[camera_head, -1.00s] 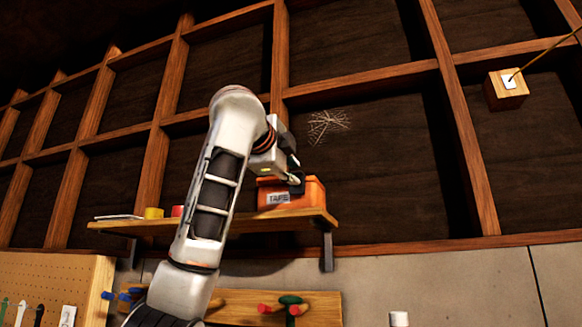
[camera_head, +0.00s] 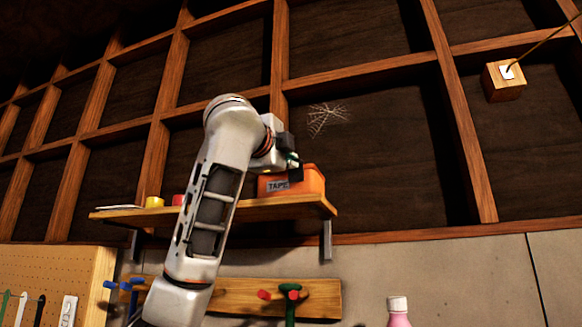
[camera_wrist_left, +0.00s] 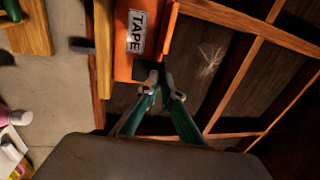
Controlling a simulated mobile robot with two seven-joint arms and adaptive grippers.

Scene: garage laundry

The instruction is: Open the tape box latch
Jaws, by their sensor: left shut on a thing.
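The orange tape box (camera_head: 312,183) sits at the right end of the wooden wall shelf, with a grey TAPE label on its front. It also shows at the top of the left wrist view (camera_wrist_left: 165,30), turned on its side. A small black latch (camera_wrist_left: 144,72) is at the box's edge beside the label, partly hidden by my fingers. My left gripper (camera_wrist_left: 164,88) has teal fingers with grey tips and is shut on the latch. In the head view my left gripper (camera_head: 293,160) is at the box's front upper edge. My right gripper is not in view.
Below hangs a peg rail (camera_head: 250,297) with tools. A pink bottle (camera_head: 398,312) stands lower right.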

